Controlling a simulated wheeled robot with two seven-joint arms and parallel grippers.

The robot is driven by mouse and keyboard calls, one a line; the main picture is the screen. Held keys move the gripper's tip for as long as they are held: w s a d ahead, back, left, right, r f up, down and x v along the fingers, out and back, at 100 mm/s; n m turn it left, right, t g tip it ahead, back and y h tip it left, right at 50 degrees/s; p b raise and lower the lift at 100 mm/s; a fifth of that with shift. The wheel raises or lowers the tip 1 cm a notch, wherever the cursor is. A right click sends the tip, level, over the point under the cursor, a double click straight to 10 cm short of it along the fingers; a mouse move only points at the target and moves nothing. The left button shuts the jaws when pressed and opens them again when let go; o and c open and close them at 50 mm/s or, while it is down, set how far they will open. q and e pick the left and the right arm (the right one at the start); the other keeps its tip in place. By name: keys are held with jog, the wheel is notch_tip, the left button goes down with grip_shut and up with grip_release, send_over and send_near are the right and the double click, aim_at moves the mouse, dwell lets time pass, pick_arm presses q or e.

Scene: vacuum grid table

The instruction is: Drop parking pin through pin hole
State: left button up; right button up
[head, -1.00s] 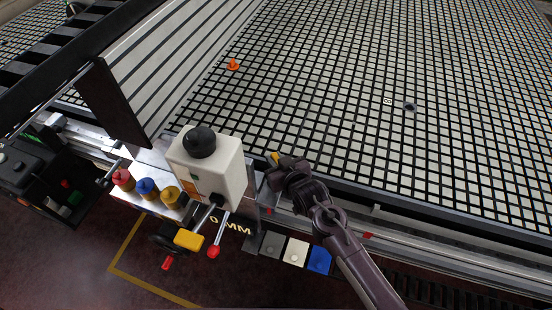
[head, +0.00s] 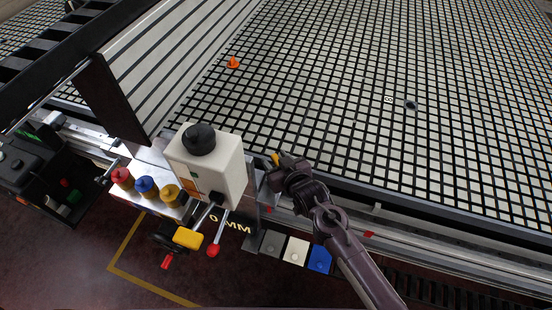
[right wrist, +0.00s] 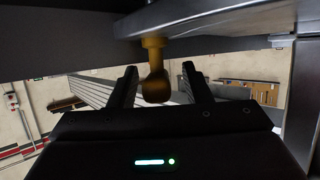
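A brass-yellow pin (right wrist: 153,42) with a darker rounded knob (right wrist: 156,88) shows in the right wrist view, by a dark bar. In the head view a small yellow piece (head: 275,159), likely the same pin, shows at the table's near edge, beside the white box. My right gripper (head: 284,162) is at this piece. In the right wrist view its two fingers (right wrist: 161,85) stand apart, one on each side of the knob, with visible gaps. The pin hole cannot be made out. My left gripper is not in view.
The white box (head: 209,165) with a black knob stands close left of my right gripper. Red, blue and yellow knobs (head: 146,188) and a yellow-handled lever (head: 188,239) are nearby. The grid table (head: 330,90) is mostly clear, with an orange cone (head: 233,63).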

jog(key=shift+s+d+f, duration=0.25)
jog(key=shift+s+d, duration=0.05)
jog(key=shift+s, duration=0.3)
jog(key=r+v, duration=0.1)
jog(key=v, duration=0.5)
jog(key=shift+b, duration=0.35)
jog(key=shift+r, duration=0.1)
jog(key=shift+d, duration=0.1)
